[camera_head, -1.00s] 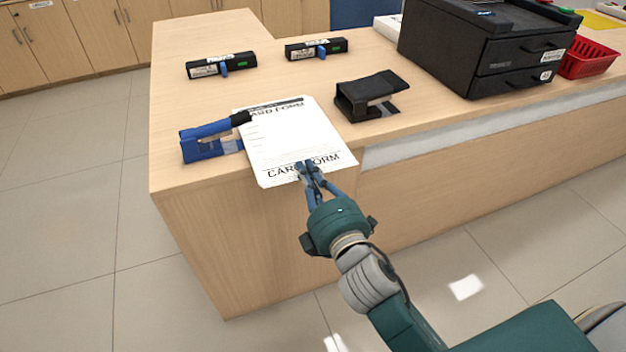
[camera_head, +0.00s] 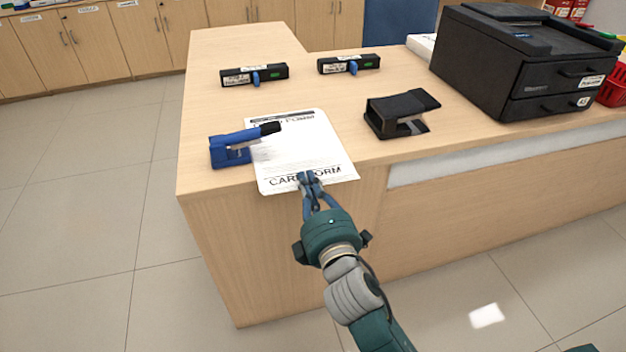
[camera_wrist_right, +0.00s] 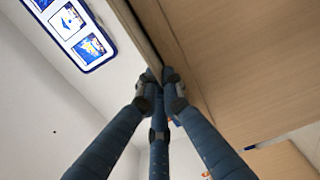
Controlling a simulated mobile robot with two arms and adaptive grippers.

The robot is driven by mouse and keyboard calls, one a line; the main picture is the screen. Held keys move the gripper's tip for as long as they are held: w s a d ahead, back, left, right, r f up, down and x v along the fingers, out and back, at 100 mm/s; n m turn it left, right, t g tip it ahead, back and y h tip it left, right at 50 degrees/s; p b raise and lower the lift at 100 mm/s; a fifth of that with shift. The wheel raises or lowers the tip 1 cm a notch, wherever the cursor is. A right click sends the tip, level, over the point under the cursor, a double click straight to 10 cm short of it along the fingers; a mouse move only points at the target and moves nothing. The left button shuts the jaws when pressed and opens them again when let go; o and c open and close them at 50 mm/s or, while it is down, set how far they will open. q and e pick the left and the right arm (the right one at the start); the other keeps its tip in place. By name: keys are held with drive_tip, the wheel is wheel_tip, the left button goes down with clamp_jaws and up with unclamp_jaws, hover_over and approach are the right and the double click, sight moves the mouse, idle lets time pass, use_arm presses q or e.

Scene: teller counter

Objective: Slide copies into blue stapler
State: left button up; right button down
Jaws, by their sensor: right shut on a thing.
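The copies (camera_head: 300,150) are white sheets headed CARD FORM, lying at the front edge of the counter. My right gripper (camera_head: 309,180) is shut on their near edge, which reaches over the counter's front edge. The blue stapler (camera_head: 231,150) stands just left of the sheets, its dark-tipped arm pointing right over their upper left corner. Whether the sheet corner lies between its jaws I cannot tell. In the right wrist view my fingers (camera_wrist_right: 165,85) meet at a thin edge seen from below. My left gripper is not in view.
A black stapler-like device (camera_head: 400,113) stands right of the sheets. Two small black labelled boxes (camera_head: 254,75) (camera_head: 348,64) with blue levers lie behind. A black drawer unit (camera_head: 520,60) stands at the right, near a red basket (camera_head: 612,92). The counter's (camera_head: 200,105) left part is clear.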

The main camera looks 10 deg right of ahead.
idle(0.4)
drive_tip(key=c, duration=1.8)
unclamp_jaws()
drive_tip(key=shift+c, duration=0.2)
